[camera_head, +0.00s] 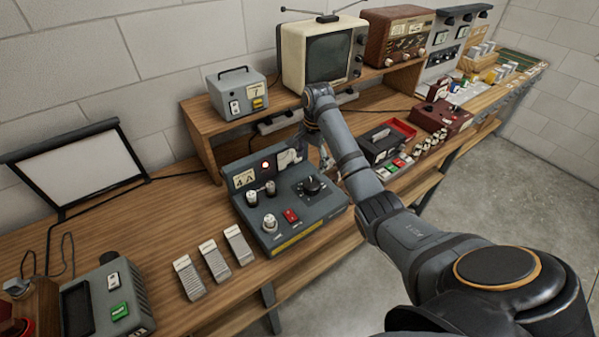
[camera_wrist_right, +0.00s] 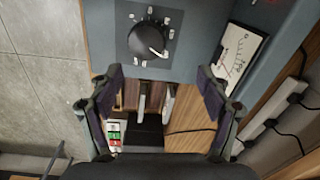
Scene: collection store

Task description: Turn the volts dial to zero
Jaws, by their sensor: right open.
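A grey-blue bench unit (camera_head: 285,238) stands on the wooden bench. It has a large black dial (camera_head: 311,186) with pale marks around it, two meters, a lit red lamp (camera_head: 265,165), smaller knobs and a red switch (camera_head: 290,215). In the right wrist view the black dial (camera_wrist_right: 147,40) is at the top, its white pointer line towards the lower right of that picture; I cannot read the marks. My right gripper (camera_wrist_right: 157,82) is open and empty, apart from the dial. In the head view it (camera_head: 325,158) is near the unit's right end, partly hidden by my arm. My left gripper is not in view.
Three pale blocks (camera_head: 214,260) lie left of the unit. A shelf (camera_head: 222,125) behind holds a small meter box, a television (camera_head: 325,55) and a radio (camera_head: 395,38). A white power strip (camera_wrist_right: 272,115) lies nearby.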

